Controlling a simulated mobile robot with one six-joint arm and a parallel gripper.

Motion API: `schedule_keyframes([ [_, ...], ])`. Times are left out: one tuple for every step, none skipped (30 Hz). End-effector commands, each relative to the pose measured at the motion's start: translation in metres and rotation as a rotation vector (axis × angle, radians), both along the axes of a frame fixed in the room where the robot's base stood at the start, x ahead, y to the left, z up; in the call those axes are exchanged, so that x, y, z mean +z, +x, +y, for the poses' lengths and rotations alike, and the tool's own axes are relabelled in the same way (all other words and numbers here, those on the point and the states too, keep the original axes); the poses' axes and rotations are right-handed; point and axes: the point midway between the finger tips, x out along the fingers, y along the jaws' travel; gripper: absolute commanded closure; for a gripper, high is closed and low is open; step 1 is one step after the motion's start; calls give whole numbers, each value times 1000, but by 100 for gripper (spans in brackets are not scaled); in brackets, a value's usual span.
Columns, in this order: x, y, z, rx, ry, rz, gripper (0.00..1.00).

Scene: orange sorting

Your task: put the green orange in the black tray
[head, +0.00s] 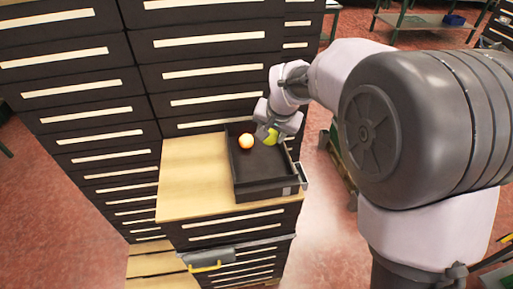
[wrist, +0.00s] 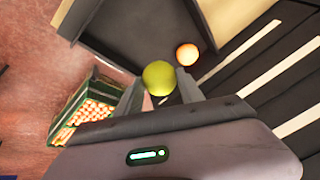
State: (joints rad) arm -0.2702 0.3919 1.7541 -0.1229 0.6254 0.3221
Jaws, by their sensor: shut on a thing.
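The green orange (head: 268,135) is a yellow-green ball in my gripper (head: 266,132). In the wrist view the green orange (wrist: 159,77) sits between the two fingers of my gripper (wrist: 162,84), which is shut on it. The black tray (head: 262,188) lies on a light wooden top. My gripper holds the green orange over the tray's far right part in the head view. The exact height above the tray floor is hard to tell. The tray (wrist: 127,60) also shows beneath and beyond the fruit in the wrist view.
An ordinary orange (head: 246,141) lies in the tray's far left part; it also shows in the wrist view (wrist: 187,54). Dark drawer cabinets (head: 200,60) stand behind and left. The wooden top (head: 185,180) is bare left of the tray. A crate of oranges (wrist: 92,112) stands on the floor.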

Motion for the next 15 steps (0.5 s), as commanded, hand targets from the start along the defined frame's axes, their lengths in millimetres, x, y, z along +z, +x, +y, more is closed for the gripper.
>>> schedule_keyframes([
  [-9, 0, 0, 0, -1, 2, 96],
  [-16, -1, 0, -1, 0, 3, 96],
  [-26, -1, 0, -1, 0, 3, 96],
  [-34, -1, 0, -1, -1, 4, 96],
  [-41, -1, 0, 0, -1, 4, 96],
  [-50, -1, 0, 0, -1, 4, 96],
  [-56, -1, 0, 0, -1, 3, 96],
  [-61, -1, 0, 0, 0, 3, 96],
  [-68, -1, 0, 0, 0, 4, 96],
  [-74, -1, 0, -1, 0, 3, 96],
  [-82, -1, 0, -1, 1, 4, 96],
  [-91, -1, 0, -1, -1, 4, 96],
  [-97, -1, 0, -1, 0, 3, 96],
  [-100, -1, 0, -1, 0, 3, 96],
  [-100, -1, 0, -1, 1, 1, 96],
])
